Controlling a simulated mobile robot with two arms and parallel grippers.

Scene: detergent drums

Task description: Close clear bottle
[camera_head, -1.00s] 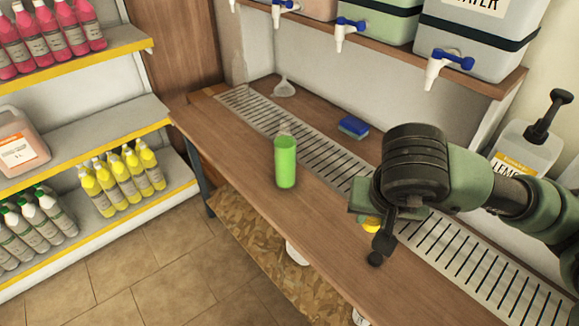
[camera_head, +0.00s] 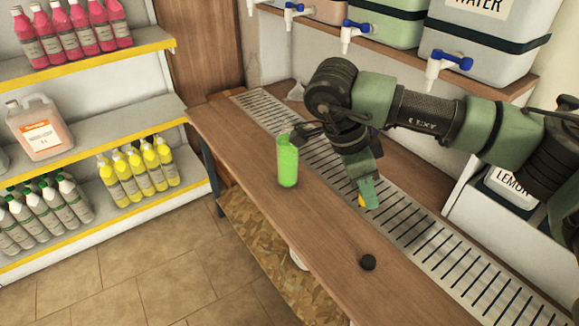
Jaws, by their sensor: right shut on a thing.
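A bottle filled with bright green (camera_head: 288,165) stands upright on the wooden counter. A small round black piece, perhaps a cap (camera_head: 368,262), lies on the counter near the front edge. My left gripper is not in view.
A metal drain grate (camera_head: 440,245) runs along the counter (camera_head: 225,135). Drums with taps (camera_head: 487,45) stand on a ledge above. Shelves of bottles (camera_head: 85,115) are at the left. The counter's front middle is mostly clear.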

